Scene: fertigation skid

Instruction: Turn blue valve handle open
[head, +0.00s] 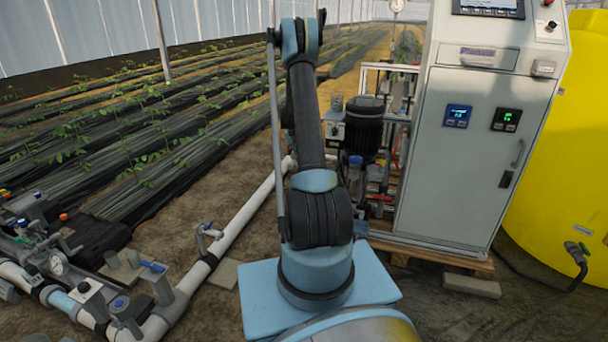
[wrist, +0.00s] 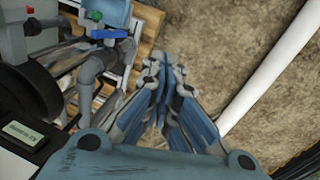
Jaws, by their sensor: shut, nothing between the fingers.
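A blue valve handle (wrist: 109,33) shows at the upper left of the wrist view, on grey pipework beside a small green knob. My gripper (wrist: 168,62) points up the middle of the wrist view, its fingers together and empty. It is to the right of the blue handle and apart from it. In the head view my upright arm hides the gripper. Another blue lever (head: 153,266) sits on the pipe fittings at the lower left of the head view. I cannot tell which blue handle the task means.
A white pipe (head: 240,213) runs along the soil and also crosses the right of the wrist view (wrist: 268,72). A grey control cabinet (head: 470,150) stands on a wooden pallet, right of a black pump motor (head: 364,125). A yellow tank (head: 565,150) stands at the right.

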